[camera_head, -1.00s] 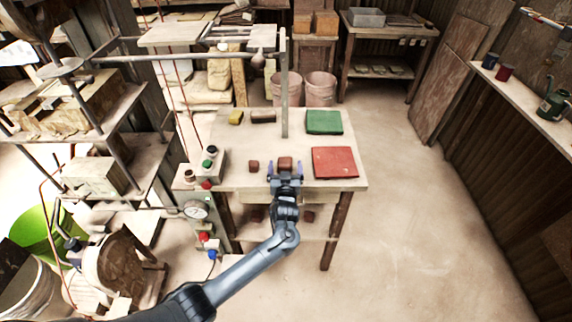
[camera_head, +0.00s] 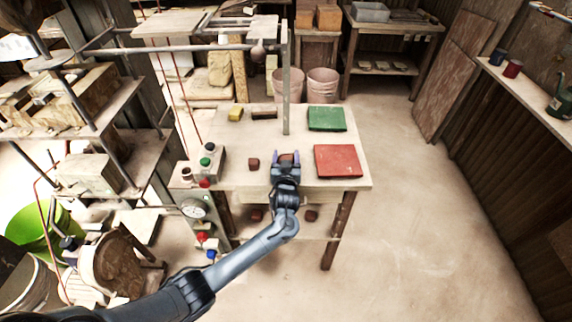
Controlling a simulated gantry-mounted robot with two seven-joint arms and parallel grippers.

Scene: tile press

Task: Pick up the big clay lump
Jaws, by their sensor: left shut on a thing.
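The big clay lump (camera_head: 287,157) is reddish brown and sits near the front middle of the wooden table (camera_head: 232,176). My left gripper (camera_head: 286,156) is shut on it, with a blue finger on each side. The gripper hides much of the lump, and I cannot tell whether it touches the table. A smaller brown lump (camera_head: 254,163) lies just to the left, apart from the gripper. My right gripper is not in view.
A red square mat (camera_head: 338,160) lies right of the gripper, and a green one (camera_head: 326,118) behind it. A button box (camera_head: 209,158) stands at the table's left edge. An upright grey post (camera_head: 286,90) rises behind the gripper.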

